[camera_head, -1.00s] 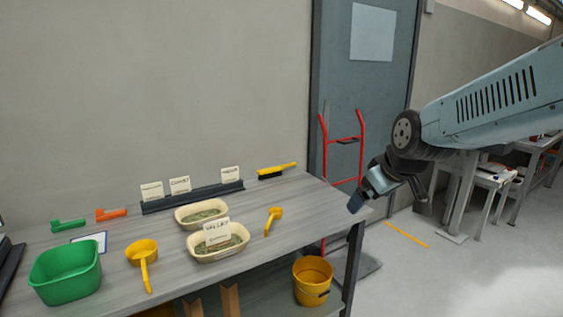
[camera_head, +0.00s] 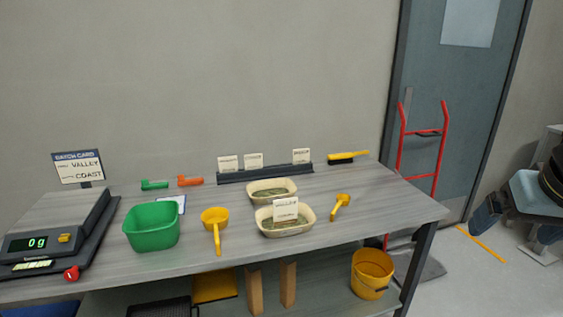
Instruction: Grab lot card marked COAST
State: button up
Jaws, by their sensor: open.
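Three small white cards stand in a dark rack at the back of the bench: a left card (camera_head: 228,163), a middle card (camera_head: 253,160) and a right card (camera_head: 301,156). Their lettering is too small to read surely, so I cannot tell which is marked COAST. Another card (camera_head: 286,210), which seems to read VALLEY, stands at the front cream tray (camera_head: 264,226).
A batch card sign (camera_head: 77,167) lists VALLEY and COAST, beside a scale (camera_head: 41,243) reading 0 g. A green tub (camera_head: 151,228), yellow scoops and a rear cream tray (camera_head: 272,181) are on the bench. A red hand truck (camera_head: 443,150) stands by the door.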

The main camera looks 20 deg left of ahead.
aim_at(252, 161)
jog(key=k, duration=0.6)
jog(key=u, duration=0.3)
jog(key=i, duration=0.45)
jog(key=u, duration=0.75)
jog(key=i, duration=1.35)
jog(key=z, duration=0.55)
